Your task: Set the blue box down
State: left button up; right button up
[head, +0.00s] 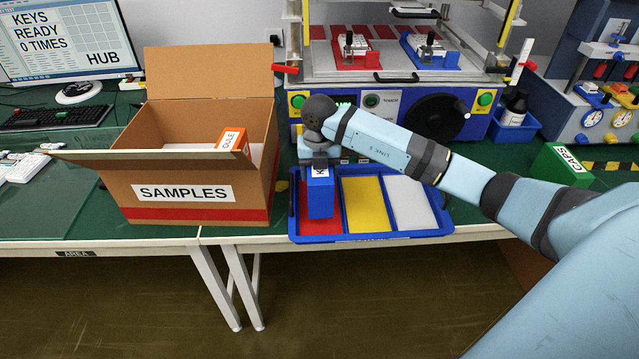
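The blue box (320,197) is upright, with a white label near its top, over the red section (320,226) of a blue tray (440,222). I cannot tell whether its base touches the tray. My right gripper (319,158) comes down on the box's top end from above and appears shut on it. The wrist and forearm hide part of the fingers. The tray's yellow section (364,206) and white section (410,205) are empty. My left gripper is not in view.
An open cardboard box marked SAMPLES (200,206) stands just left of the tray, with an orange box (234,140) inside. A test machine (372,102) stands behind the tray. The table's front edge is close to the tray.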

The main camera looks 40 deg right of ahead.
notch_tip(320, 180, down, 4)
jog(key=shift+f, duration=0.1)
jog(key=shift+f, duration=0.1)
jog(key=o, duration=1.1)
jog(key=shift+c, duration=0.2)
